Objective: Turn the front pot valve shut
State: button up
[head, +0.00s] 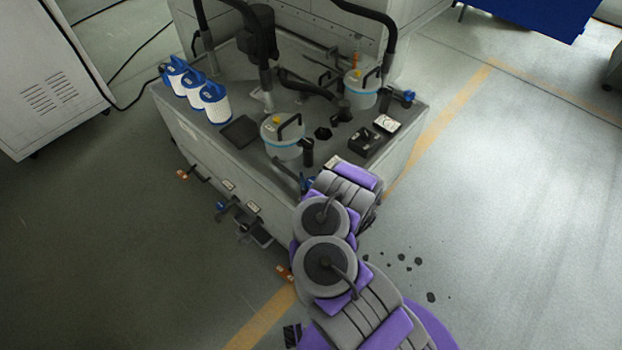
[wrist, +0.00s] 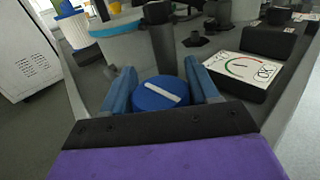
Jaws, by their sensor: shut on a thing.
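The front pot valve has a round blue knob (wrist: 160,94) with a white bar across its top. The bar slants from upper left to lower right in the wrist view. My gripper (wrist: 161,88) has one blue finger on each side of the knob and is shut on it. The front pot (head: 283,141) is a pale canister with a light blue band, a yellow mark and a black handle. In the head view my gripper (head: 307,184) is at the tank's front edge, below this pot, and my arm hides much of the valve.
A second pot (head: 361,92) stands farther back, with its own blue-knobbed valve (head: 403,96) at the right. A white gauge (head: 387,124) and a black box (head: 366,138) lie on the tank top. Blue-and-white filters (head: 215,103) stand at left. Open floor lies to the right.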

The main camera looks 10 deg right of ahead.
jog(key=shift+r+m+h, duration=0.1)
jog(key=shift+m+h, duration=0.6)
jog(key=shift+h, duration=0.4)
jog(key=o, duration=1)
jog(key=shift+c, duration=0.2)
